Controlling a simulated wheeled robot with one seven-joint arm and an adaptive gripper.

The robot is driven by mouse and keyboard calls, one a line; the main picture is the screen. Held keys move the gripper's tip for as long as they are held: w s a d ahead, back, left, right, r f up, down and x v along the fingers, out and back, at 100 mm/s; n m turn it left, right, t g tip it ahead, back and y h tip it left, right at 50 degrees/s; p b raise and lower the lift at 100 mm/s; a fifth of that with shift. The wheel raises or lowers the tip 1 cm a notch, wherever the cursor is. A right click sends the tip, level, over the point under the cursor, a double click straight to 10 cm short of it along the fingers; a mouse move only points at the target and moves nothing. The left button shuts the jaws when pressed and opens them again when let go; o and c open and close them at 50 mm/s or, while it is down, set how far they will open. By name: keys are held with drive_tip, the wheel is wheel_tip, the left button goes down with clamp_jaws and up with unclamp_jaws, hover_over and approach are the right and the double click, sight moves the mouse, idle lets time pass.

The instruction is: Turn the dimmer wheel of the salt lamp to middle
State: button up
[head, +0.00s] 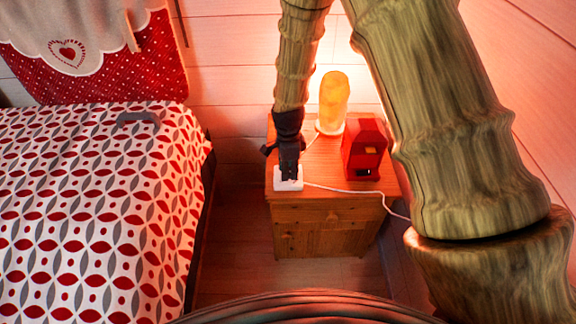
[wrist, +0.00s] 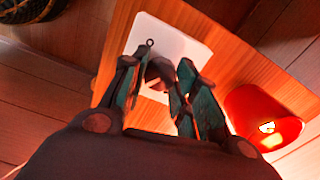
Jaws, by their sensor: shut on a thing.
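The salt lamp (head: 333,97) stands glowing orange on the nightstand, on a white base. Its dimmer is a white box (head: 289,185) near the nightstand's front left corner; in the wrist view it is a white plate (wrist: 160,35). A dark round wheel (wrist: 159,73) sits on the plate. My gripper (head: 289,171) points down onto the dimmer. In the wrist view, my gripper's fingers (wrist: 157,76) stand on either side of the wheel and are shut on it. The fingers partly cover the wheel, and I cannot read its setting.
A red box-like object (head: 365,150) stands on the nightstand (head: 330,205), right of the dimmer; it shows in the wrist view too (wrist: 245,105). A white cord (head: 345,190) runs right from the dimmer over the edge. The bed (head: 95,200) is at left, with floor between.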

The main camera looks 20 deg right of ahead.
drive_tip(key=n+p, duration=0.3)
drive_tip(key=shift+r+n, duration=0.25)
drive_tip(key=shift+n, duration=0.05)
drive_tip(key=n+p, duration=0.2)
drive_tip(key=n, duration=0.2)
drive_tip(key=shift+f+n+p, duration=0.1)
drive_tip(key=shift+n+p, duration=0.2)
drive_tip(key=shift+p, duration=0.05)
drive_tip(key=n+p, duration=0.2)
drive_tip(key=n, duration=0.2)
drive_tip(key=shift+f+n+p, duration=0.1)
drive_tip(key=shift+n+p, duration=0.35)
drive_tip(key=shift+n, duration=1.35)
drive_tip(key=o, duration=1)
drive_tip(key=shift+o, duration=0.2)
